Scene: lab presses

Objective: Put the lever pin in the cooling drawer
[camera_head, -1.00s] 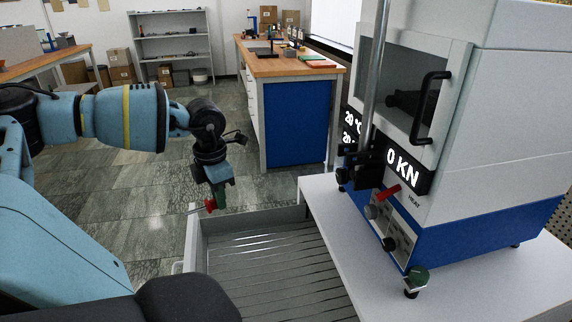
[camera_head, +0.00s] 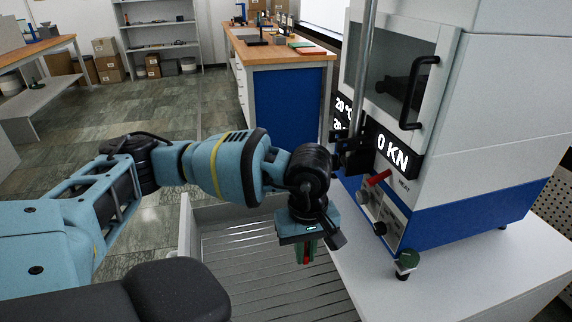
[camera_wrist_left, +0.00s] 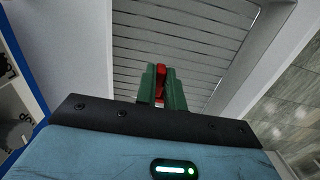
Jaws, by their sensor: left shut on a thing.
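My left gripper (camera_head: 306,252) points down over the cooling drawer (camera_head: 188,238), near the drawer's right side in the head view. The rest of the pin is hidden by the fingers. My right gripper is not in view.
A white and blue press (camera_head: 480,130) stands on a white table (camera_head: 450,275) right of the drawer. A wooden-topped bench (camera_head: 275,50) stands behind.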

